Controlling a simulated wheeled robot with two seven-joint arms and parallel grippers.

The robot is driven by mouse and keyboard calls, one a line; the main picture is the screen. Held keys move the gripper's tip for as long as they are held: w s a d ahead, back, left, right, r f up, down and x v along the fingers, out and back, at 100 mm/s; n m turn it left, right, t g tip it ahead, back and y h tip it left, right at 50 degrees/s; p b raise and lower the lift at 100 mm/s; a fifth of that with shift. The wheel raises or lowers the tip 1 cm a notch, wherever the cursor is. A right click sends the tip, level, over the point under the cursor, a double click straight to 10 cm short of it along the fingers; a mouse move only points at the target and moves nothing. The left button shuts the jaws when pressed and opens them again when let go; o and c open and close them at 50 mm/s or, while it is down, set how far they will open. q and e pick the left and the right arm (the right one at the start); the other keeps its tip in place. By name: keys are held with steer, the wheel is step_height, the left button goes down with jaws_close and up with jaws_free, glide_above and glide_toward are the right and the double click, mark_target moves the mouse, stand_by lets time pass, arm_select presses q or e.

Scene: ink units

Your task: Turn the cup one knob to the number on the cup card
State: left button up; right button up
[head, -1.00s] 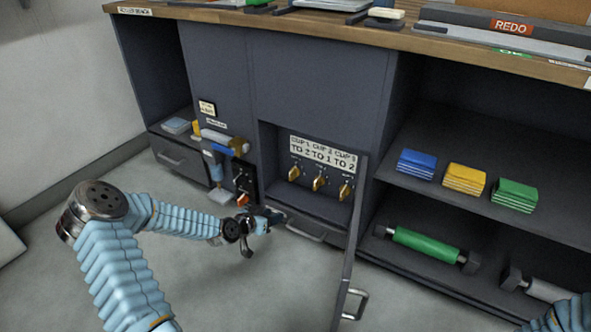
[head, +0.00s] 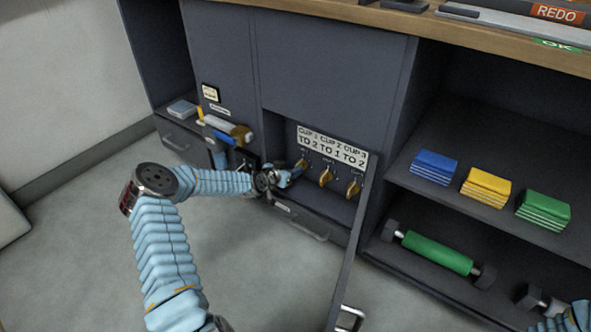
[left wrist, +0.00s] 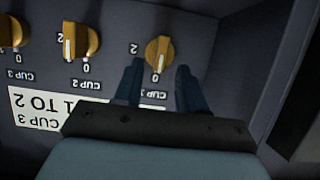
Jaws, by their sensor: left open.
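The cup one knob (left wrist: 159,50) is yellow and leftmost of three in the recess; it also shows in the head view (head: 300,167), partly covered by my gripper. In the upside-down left wrist view its white mark points toward the 0. My left gripper (left wrist: 157,72) is open, its fingers on either side of this knob; I cannot tell if they touch it. It also shows in the head view (head: 291,176). The white cup card (head: 333,145) above the knobs reads cup 1 to 2, cup 2 to 1, cup 3 to 2. My right gripper is out of view.
The cup two knob (head: 325,177) and cup three knob (head: 353,188) sit to the right. An open door (head: 352,255) stands at the recess's right side. Blue (head: 434,167), yellow and green stacks and a green roller (head: 437,252) lie on the right shelves.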

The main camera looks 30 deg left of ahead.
arm_select(q)
steer(key=shift+x, duration=1.4)
jaws_close()
